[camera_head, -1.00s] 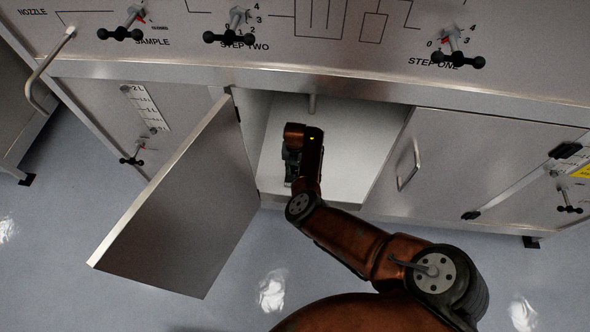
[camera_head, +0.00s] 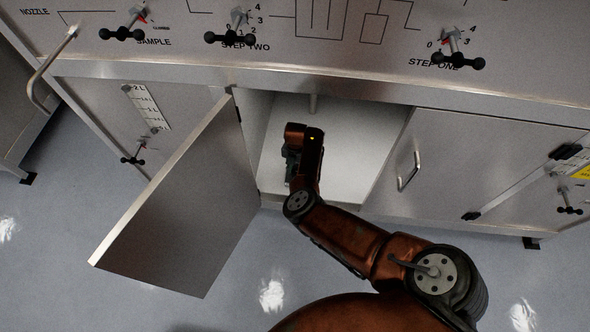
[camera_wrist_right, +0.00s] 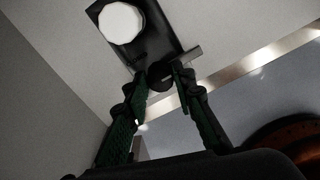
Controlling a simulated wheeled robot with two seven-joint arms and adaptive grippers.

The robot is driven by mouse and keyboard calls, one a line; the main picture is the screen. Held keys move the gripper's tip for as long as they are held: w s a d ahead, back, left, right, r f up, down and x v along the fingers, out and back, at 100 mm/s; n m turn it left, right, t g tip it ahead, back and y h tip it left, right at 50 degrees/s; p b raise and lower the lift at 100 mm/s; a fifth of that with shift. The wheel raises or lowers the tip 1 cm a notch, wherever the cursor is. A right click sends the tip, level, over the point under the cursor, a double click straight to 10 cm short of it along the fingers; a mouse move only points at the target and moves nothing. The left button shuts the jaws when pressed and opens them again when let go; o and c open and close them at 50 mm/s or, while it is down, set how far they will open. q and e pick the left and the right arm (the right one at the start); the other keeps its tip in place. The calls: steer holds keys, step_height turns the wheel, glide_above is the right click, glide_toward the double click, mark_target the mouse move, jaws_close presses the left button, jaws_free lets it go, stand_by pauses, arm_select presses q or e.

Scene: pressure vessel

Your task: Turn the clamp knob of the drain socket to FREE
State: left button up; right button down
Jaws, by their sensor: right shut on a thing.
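My right gripper (camera_wrist_right: 161,82) is inside the open cabinet, and its fingers are shut on the dark, round clamp knob (camera_wrist_right: 160,72). In the head view the gripper (camera_head: 291,164) shows as a dark shape beside my brown wrist, and the knob is hidden there. In the wrist view the drain socket (camera_wrist_right: 160,38) is a black block with a pale, many-sided disc (camera_wrist_right: 121,22) on it. A grey bar (camera_wrist_right: 187,58) sticks out beside the knob. I cannot read any FREE marking or the knob's turned position. My left gripper is not in view.
The open cabinet door (camera_head: 185,205) hangs to the left of my arm. A closed door with a handle (camera_head: 408,168) is to the right. The panel above carries several black-handled valves (camera_head: 230,36). The cabinet floor (camera_head: 350,165) is bare right of my wrist.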

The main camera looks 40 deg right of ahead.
steer(key=shift+a, duration=0.1)
steer(key=c, duration=1.6)
jaws_free()
steer(key=shift+r, duration=0.3)
step_height(320, 180, up, 11)
steer(key=shift+r, duration=0.15)
